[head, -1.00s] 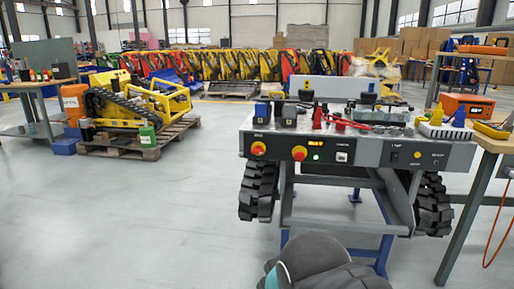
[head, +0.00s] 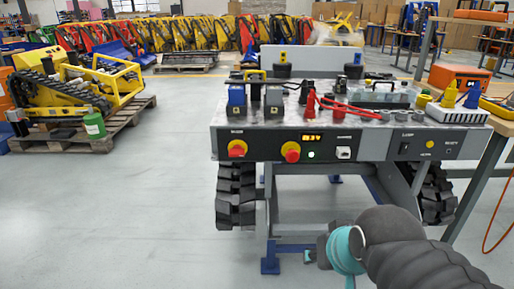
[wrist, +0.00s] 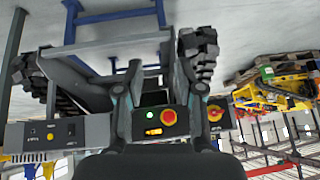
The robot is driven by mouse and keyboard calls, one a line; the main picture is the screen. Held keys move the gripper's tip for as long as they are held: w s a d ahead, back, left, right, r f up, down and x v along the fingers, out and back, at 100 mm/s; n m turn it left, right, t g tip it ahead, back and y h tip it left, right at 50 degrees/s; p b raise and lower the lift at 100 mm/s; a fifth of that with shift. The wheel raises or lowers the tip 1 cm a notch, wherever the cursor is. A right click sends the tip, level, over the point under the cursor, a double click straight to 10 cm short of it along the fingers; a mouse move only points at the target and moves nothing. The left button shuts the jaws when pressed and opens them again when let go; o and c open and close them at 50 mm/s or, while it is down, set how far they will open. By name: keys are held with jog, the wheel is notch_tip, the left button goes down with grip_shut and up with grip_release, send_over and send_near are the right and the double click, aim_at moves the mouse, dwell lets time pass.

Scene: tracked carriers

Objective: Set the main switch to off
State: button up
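The main switch (head: 237,149) is a red rotary knob on a yellow plate, at the left end of the carrier's dark front panel (head: 270,146). Its exact setting is too small to tell. A similar red knob on yellow (head: 290,152) sits to its right, beside a lit orange display and a green lamp. In the wrist view the panel is upside down, with the main switch (wrist: 215,112) right of the other red knob (wrist: 168,117). My gripper (wrist: 158,68) is open and empty, apart from the panel. In the head view my gripper (head: 320,246) is low, below the panel.
The carrier has black tracks (head: 236,195) and a blue-footed stand under it. Battery blocks and red clamps (head: 310,103) lie on top. A workbench (head: 490,140) stands at the right. A yellow machine on a pallet (head: 75,85) is at the left. The floor at front left is clear.

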jog(key=w+a+r+m+t+y, duration=0.25)
jog(key=w+a+m+t, duration=0.3)
jog(key=w+a, duration=0.8)
jog(key=m+t+h, duration=0.4)
jog(key=m+t, duration=0.2)
jog(key=m, duration=0.6)
send_near(237, 156)
jog(key=w+p, duration=0.1)
jog(key=w, duration=0.4)
jog(key=w+p, duration=0.1)
jog(key=w, duration=0.5)
jog(key=shift+d+r, duration=0.1)
jog(key=shift+r, duration=0.1)
jog(key=shift+s, duration=0.1)
grip_shut()
